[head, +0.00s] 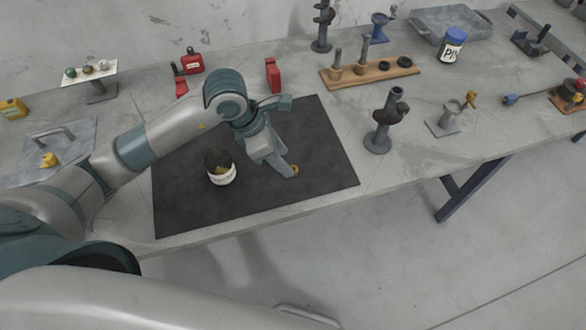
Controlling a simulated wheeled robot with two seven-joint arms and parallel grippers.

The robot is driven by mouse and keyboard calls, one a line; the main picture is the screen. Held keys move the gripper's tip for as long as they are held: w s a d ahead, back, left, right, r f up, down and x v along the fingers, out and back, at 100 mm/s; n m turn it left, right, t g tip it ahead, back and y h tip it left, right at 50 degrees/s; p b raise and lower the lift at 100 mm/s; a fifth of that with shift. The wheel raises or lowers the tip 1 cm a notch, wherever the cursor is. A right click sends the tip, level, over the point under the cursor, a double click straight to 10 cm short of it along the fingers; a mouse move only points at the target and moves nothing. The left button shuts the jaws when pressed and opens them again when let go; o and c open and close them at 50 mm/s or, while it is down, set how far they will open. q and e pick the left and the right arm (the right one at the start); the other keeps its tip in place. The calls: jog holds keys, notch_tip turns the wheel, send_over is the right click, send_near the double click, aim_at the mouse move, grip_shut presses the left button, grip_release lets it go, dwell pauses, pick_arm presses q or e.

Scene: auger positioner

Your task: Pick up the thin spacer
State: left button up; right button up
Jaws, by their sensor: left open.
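My left gripper (284,169) reaches down over the dark mat (325,150), right of the mat's middle, with its jaws open. A small brass-yellow ring-like piece (295,170) shows right at its fingertips; it may be the thin spacer, but it is too small and too covered to be sure. I cannot tell whether the fingers touch it. Two dark rings (405,62) sit on a wooden board (345,76) at the back, well away from the gripper. My right gripper is not in view.
A white-banded cup (222,175) with dark and yellow contents stands on the mat left of the gripper. A dark stand (385,120) is just right of the mat. Red blocks (273,75) stand behind it. The mat's right part is clear.

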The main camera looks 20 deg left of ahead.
pick_arm(q)
jog(key=shift+w+d+f+p, duration=0.1)
jog(key=shift+f+p, duration=0.2)
jog(key=shift+p, duration=0.05)
jog(key=p+x, duration=0.2)
jog(key=x, duration=0.1)
jog(key=shift+w+f, duration=0.15)
jog(key=shift+f, duration=0.25)
jog(key=shift+w+f, duration=0.1)
jog(key=shift+f, duration=0.25)
jog(key=shift+c, duration=0.7)
grip_shut()
